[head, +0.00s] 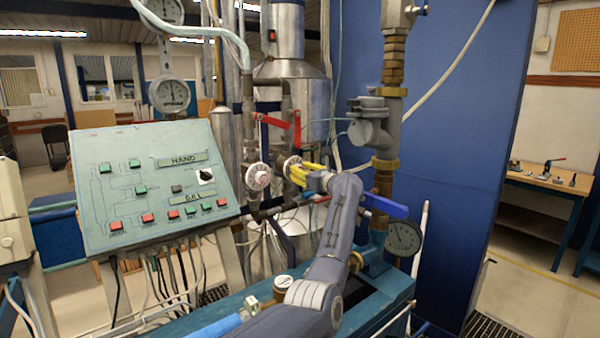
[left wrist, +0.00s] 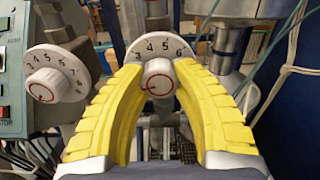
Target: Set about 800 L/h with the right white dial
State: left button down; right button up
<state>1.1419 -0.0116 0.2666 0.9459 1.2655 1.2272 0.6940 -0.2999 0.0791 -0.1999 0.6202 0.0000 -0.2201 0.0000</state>
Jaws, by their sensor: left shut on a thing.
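The right white dial (left wrist: 158,77) shows in the left wrist view with digits from about 3 to 6 along the top of its disc and a red mark on its round knob. My left gripper (left wrist: 158,85) has its yellow fingers on both sides of that knob and is shut on it. In the head view the right dial (head: 290,163) is partly covered by my left gripper (head: 297,174). The left white dial (head: 258,176) stands free just to the left; it also shows in the left wrist view (left wrist: 55,85). My right gripper is not in view.
A sloped control panel (head: 150,185) with buttons and displays is at the left. A red lever (head: 272,122) sits above the dials. A blue valve handle (head: 385,206) and a round gauge (head: 404,238) are at the right by the vertical pipe.

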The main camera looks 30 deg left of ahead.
pick_arm(q)
jog(key=m, duration=0.5)
jog(key=shift+m, duration=0.3)
jog(key=m, duration=0.4)
jog(key=shift+r, duration=0.1)
jog(key=m, duration=0.5)
jog(key=shift+m, duration=3)
jog(key=c, duration=0.9)
grip_release()
jog(key=v, duration=0.7)
jog(key=shift+d, duration=0.3)
